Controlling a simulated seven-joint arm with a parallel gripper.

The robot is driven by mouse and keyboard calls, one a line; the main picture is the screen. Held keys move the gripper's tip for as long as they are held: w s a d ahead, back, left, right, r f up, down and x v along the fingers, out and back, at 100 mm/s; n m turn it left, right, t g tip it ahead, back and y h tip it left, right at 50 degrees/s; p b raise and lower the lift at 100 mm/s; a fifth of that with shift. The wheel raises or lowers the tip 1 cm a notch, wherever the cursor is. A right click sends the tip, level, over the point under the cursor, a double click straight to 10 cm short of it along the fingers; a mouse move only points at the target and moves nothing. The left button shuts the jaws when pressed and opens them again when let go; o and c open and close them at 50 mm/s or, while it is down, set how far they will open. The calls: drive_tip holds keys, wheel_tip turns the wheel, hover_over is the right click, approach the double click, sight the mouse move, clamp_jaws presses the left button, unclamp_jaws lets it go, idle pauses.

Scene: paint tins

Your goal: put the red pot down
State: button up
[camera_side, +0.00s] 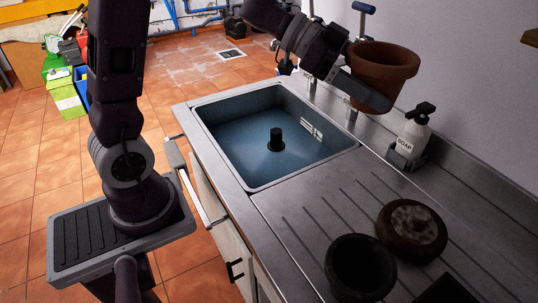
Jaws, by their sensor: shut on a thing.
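The red pot (382,66) is a reddish-brown terracotta pot with a thick rim. It is in the air at the upper right of the side view, above the back edge of the counter by the tap end of the sink. My gripper (366,92) is shut on it, with a dark finger lying across the pot's lower side. The other finger and the exact grip are hidden behind the pot. The pot looks roughly upright with a slight tilt.
A blue-grey sink (225,120) with a dark upright plug lies left of the pot. A soap bottle (412,135) stands close below the pot. On the ridged drainer (300,205) are a dark pot (360,268) and a round brown object (411,229). The drainer's left part is clear.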

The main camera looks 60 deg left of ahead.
drive_tip(key=w+a+r+n+t+y, duration=0.25)
drive_tip(key=w+a+n+y, duration=0.35)
drive_tip(key=a, duration=0.3)
drive_tip(key=w+a+r+n+t+y, duration=0.25)
drive_tip(key=w+a+n+y, duration=0.3)
drive_tip(key=a, duration=0.35)
drive_tip(key=s+a+f+n+g+y, duration=0.2)
drive_tip(key=s+a+n+y, duration=0.15)
drive_tip(key=a, duration=0.35)
drive_tip(key=s+a+f+n+g+y, duration=0.1)
drive_tip(key=s+a+n+g+y, duration=0.1)
drive_tip(key=a+n+y, duration=0.35)
drive_tip(key=s+a+f+n+g+y, duration=0.2)
drive_tip(key=a, duration=0.7)
drive_tip(key=s+a+f+n+g+y, duration=0.1)
drive_tip(key=s+a+f+n+g, duration=0.25)
drive_tip(key=s, duration=0.25)
drive_tip(key=s+a+f+n+g+y, duration=0.1)
drive_tip(key=s+a+f+n+g, duration=0.1)
drive_tip(key=s+n+g, duration=0.3)
drive_tip(key=f, duration=1.1)
drive_tip(key=s+f+m+t, duration=0.1)
drive_tip(key=f, duration=1)
drive_tip(key=f+m, duration=0.1)
drive_tip(key=f, duration=1)
drive_tip(key=shift+s+d+f, duration=0.15)
drive_tip(key=shift+f, duration=0.1)
drive_tip(key=o, duration=1)
drive_tip(key=shift+f, duration=0.1)
